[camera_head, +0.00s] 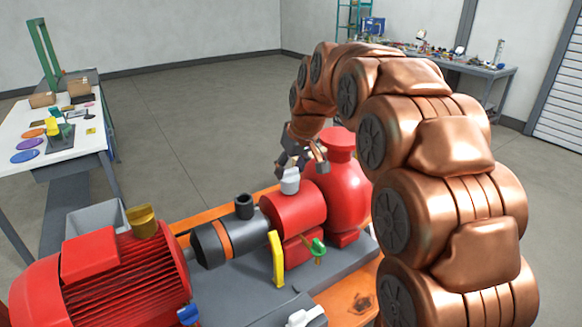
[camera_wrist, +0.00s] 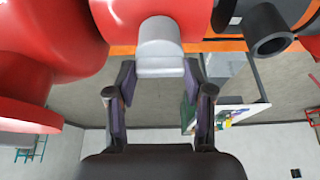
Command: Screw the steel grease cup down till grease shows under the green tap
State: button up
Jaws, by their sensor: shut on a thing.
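The steel grease cup (camera_head: 290,184) is a pale grey cap on top of the red housing (camera_head: 293,212) in the middle of the skid. In the wrist view the cup (camera_wrist: 159,42) stands at the top centre, between my fingers. My gripper (camera_wrist: 162,80) is shut on the cup's capped end, with one dark finger on each side. In the head view my gripper (camera_head: 303,164) comes down from behind the cup. The green tap (camera_head: 318,246) is low on the front of the red housing.
A black cup (camera_head: 243,206) and a yellow cup (camera_head: 142,221) stand to the left along the skid. A yellow handle (camera_head: 276,258) is close left of the green tap. The red pump body (camera_head: 342,190) rises close right of my gripper. A white table (camera_head: 45,125) stands at the left.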

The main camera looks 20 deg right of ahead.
jog(key=shift+c, duration=0.6)
jog(key=shift+m+b, duration=0.3)
jog(key=m+h+b, duration=0.1)
jog(key=m+b, duration=0.1)
jog(key=m, duration=0.1)
jog(key=shift+f, duration=0.1)
jog(key=m+h+b, duration=0.1)
jog(key=m+h, duration=0.1)
jog(key=m, duration=0.2)
jog(key=shift+a+b, duration=0.15)
jog(key=shift+b, duration=0.25)
jog(key=m+h, duration=0.1)
jog(key=m, duration=0.3)
jog(key=shift+w+a+g+b, duration=0.1)
jog(key=shift+w+g+b, duration=0.05)
jog(key=shift+g+b, duration=0.2)
jog(key=shift+m+g+h, duration=0.55)
jog(key=shift+m+h, duration=0.15)
jog(key=shift+m, duration=1.4)
